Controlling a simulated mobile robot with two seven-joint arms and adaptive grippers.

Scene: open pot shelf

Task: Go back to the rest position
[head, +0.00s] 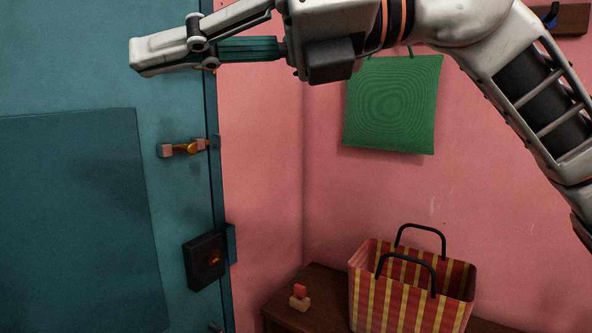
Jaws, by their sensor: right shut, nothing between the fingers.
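My right gripper (139,58) is at the top left of the head view, its arm coming in from the right. It is shut and empty, with its fingers pointing left. It shows in front of the teal door (70,70), above the door's orange and pink latch (184,148). I cannot tell how far it is from the door surface. My left gripper does not show.
A striped bag (400,300) with black handles stands on a dark wooden table (318,315), beside small red and tan blocks (300,298). A green cushion (393,105) hangs on the pink wall. A black lock box (205,260) is on the door.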

